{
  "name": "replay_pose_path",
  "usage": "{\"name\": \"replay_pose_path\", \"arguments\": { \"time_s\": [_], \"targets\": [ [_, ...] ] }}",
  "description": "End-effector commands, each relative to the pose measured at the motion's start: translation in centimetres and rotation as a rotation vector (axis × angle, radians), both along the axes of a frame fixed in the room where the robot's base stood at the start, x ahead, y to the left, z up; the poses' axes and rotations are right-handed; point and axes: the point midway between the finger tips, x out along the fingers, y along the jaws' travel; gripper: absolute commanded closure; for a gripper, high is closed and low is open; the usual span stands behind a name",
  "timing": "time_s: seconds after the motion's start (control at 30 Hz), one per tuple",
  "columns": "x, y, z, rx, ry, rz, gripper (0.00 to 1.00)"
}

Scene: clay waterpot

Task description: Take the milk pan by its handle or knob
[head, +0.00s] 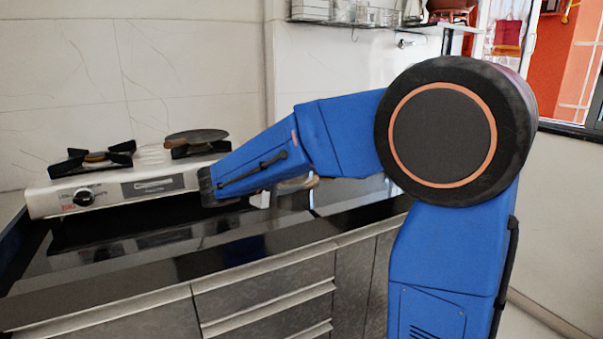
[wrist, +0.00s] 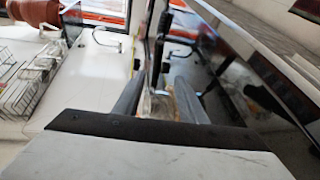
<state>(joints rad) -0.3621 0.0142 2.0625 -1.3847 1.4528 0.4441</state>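My gripper (wrist: 159,82) shows in the wrist view as two grey fingers standing apart, with a gap between them. I see nothing clamped in the gap. A small pale and tan patch shows between and beyond the fingers, too blurred to name. A bit of something tan shows just below the arm, mostly covered. I cannot make out the milk pan for certain in either view.
A wire rack (wrist: 22,85) and reddish clay pot (wrist: 36,10) show in the wrist view. The counter's front stretch is clear.

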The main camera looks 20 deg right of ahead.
Motion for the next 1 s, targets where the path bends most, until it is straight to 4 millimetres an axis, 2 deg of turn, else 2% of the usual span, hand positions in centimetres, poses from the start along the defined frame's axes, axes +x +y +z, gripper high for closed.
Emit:
{"name": "replay_pose_path", "arguments": {
  "time_s": [0.7, 1.0],
  "targets": [
    [3.7, -9.5, -2.2, 0.000, 0.002, -0.002, 0.62],
    [4.3, -10.9, -2.5, 0.001, 0.001, 0.000, 0.62]
  ]
}}
